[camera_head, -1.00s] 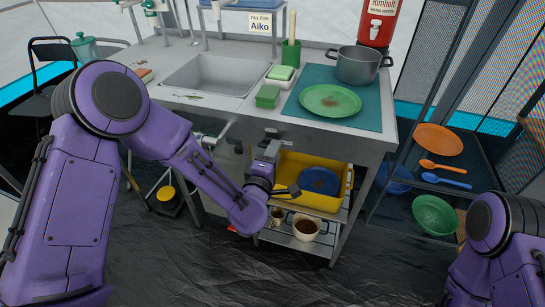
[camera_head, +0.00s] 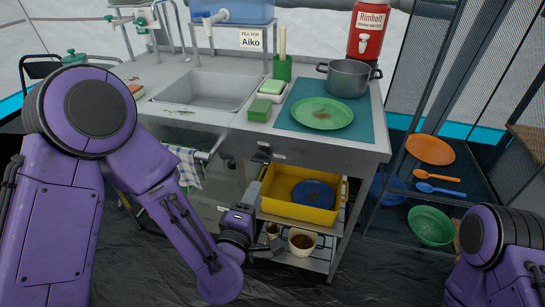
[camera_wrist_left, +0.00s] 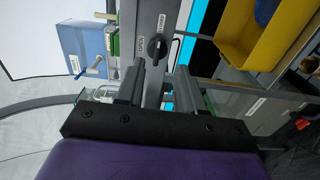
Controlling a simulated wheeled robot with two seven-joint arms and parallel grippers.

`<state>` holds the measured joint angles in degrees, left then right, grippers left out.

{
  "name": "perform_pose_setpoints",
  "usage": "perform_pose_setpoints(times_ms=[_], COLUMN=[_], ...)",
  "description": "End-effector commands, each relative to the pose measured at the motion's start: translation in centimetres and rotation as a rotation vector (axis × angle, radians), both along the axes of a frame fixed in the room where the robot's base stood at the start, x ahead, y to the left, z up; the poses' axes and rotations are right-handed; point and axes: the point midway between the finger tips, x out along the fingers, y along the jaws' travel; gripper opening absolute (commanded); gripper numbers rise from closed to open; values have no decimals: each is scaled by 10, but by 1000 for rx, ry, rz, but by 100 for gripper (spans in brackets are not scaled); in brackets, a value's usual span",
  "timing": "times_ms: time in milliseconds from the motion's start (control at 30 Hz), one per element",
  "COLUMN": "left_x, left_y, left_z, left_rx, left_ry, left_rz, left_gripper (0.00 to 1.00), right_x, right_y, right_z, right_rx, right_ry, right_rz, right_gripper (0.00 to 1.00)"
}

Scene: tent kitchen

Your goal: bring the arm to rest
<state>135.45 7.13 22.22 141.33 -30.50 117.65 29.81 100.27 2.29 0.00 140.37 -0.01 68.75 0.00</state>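My left arm, purple, comes in from the left in the head view. Its gripper (camera_head: 268,212) hangs low in front of the counter, beside the lower shelves. Its two fingers are spread apart with nothing visible between them. The left wrist view also shows this open gripper (camera_wrist_left: 159,82), with a dark knob on a grey panel beyond the gap. My right arm (camera_head: 500,255) shows only in part at the lower right of the head view. Its gripper is out of view.
The counter (camera_head: 225,122) holds a sink (camera_head: 208,90), a green plate (camera_head: 322,113) and a pot (camera_head: 348,77). Below are a yellow bin (camera_head: 290,208) with a blue plate and a shelf with cups (camera_head: 302,243). A dish rack stands right. Dark floor lies in front.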

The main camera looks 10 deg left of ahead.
Motion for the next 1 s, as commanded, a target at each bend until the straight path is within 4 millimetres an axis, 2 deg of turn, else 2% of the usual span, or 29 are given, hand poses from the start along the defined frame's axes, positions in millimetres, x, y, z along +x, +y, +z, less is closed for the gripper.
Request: perform_pose_setpoints(times_ms=[100,167,200,267,300,367,400,467,500,533,600,700,733,833,1000], left_x=[0,0,0,-3,-14,-41,-64,-104,-131,-151,-193,-235,-243,-256,-256], left_y=[0,-5,-7,2,17,42,59,85,101,113,135,154,156,155,155], left_z=[0,-6,-14,-39,-65,-103,-126,-154,-167,-174,-184,-187,-188,-193,-193], left_rx=[13,87,175,378,530,710,803,912,962,992,1033,1059,1062,1060,1060], left_ry=[2,24,61,172,299,500,629,810,918,991,1128,1241,1259,1286,1286], left_rz=[-3,-29,-50,-78,-105,-157,-198,-261,-297,-320,-351,-373,-381,-401,-401], left_gripper=[37,37,37,37,37,37,37,37,37,37,37,37,37,37,37], right_x=[0,0,0,0,0,0,0,0,0,0,0,0,0,0,0], right_y=[0,0,0,0,0,0,0,0,0,0,0,0,0,0,0], right_z=[0,0,0,4,17,35,46,61,71,77,91,104,106,107,107], right_rx=[0,0,0,0,1,0,0,0,0,0,0,0,0,0,0], right_ry=[0,0,0,0,1,0,0,0,0,0,0,0,0,0,0], right_rz=[0,0,0,0,0,0,0,0,0,0,0,0,0,0,0], right_gripper=[43,43,43,43,43,43,43,43,43,43,43,43,43,43,43])
